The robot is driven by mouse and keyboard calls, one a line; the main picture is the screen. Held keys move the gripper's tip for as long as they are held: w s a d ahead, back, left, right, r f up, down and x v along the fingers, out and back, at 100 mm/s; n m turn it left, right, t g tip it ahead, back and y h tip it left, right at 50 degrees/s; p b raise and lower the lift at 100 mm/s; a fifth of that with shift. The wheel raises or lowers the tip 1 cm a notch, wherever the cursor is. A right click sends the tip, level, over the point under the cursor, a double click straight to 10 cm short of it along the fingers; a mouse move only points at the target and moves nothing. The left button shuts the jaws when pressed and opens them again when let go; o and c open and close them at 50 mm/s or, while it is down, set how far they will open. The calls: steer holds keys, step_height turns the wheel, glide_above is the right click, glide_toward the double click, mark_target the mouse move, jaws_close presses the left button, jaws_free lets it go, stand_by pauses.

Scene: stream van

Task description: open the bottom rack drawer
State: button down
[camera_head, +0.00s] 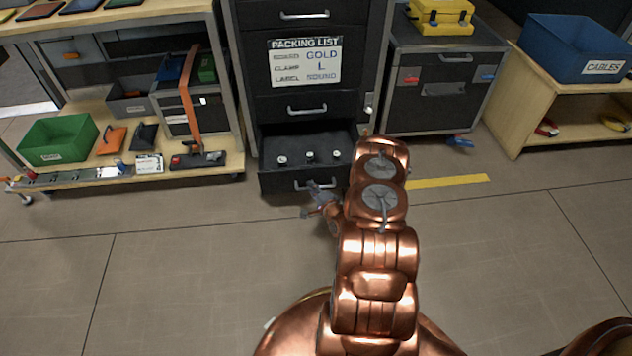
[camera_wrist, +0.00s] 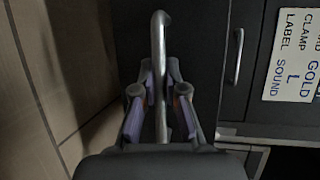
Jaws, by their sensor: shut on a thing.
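The black rack (camera_head: 264,60) stands at the back centre. Its bottom drawer (camera_head: 276,184) is pulled partly out, with several small silver-topped items (camera_head: 309,156) inside. My gripper (camera_head: 320,195) is low at the drawer's front, shut on its metal handle. In the wrist view the drawer handle (camera_wrist: 159,40) runs between the two fingers of my gripper (camera_wrist: 159,88). The fingers hide part of the bar. My copper arm covers the right end of the drawer in the head view.
The drawer above (camera_head: 290,107) is closed, with a handle and a packing list sign (camera_head: 304,62) above it. A wooden shelf with a green bin (camera_head: 58,140) stands left. A black case (camera_head: 440,85) stands right. The floor in front is clear.

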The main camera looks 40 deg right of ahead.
steer(key=shift+s+a, duration=0.15)
steer(key=shift+a, duration=0.15)
steer(key=c, duration=1.2)
jaws_free()
steer(key=shift+d, duration=0.1)
steer(key=shift+s, duration=0.2)
steer(key=v, duration=1.1)
steer(key=shift+s, duration=0.35)
steer(key=shift+r, duration=0.1)
